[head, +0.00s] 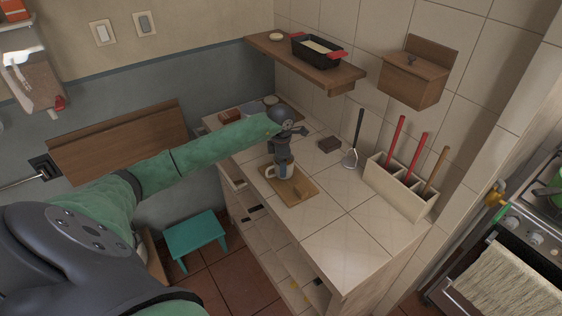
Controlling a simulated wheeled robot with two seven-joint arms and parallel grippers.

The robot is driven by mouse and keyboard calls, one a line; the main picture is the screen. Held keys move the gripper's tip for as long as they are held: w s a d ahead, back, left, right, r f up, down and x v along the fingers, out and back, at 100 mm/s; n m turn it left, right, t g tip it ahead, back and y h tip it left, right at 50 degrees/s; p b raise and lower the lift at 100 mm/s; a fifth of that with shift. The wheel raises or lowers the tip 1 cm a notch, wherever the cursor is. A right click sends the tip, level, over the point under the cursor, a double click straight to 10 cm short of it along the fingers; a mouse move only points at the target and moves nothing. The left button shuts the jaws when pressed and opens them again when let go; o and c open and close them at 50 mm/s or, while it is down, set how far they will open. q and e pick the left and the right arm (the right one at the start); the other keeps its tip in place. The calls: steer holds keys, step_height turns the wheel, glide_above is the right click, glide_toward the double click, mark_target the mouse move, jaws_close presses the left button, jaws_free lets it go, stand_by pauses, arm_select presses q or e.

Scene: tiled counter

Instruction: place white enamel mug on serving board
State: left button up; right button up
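The wooden serving board (290,196) lies on the tiled counter. The white enamel mug (270,172) shows only as a pale curved part at the board's left back side, mostly hidden by my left gripper. My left gripper (284,172) points down over the board, right at the mug. Its fingertips are too small and covered to show whether they are closed on the mug. I cannot tell whether the mug touches the board. My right gripper is not in view.
A pale utensil holder (400,187) with red and wooden handles stands to the right, near a ladle (351,155). A shelf (310,68) hangs above. The counter's front right is clear.

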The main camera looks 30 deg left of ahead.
arm_select(q)
steer(key=shift+f, duration=0.1)
steer(key=o, duration=1)
steer(key=shift+o, duration=0.9)
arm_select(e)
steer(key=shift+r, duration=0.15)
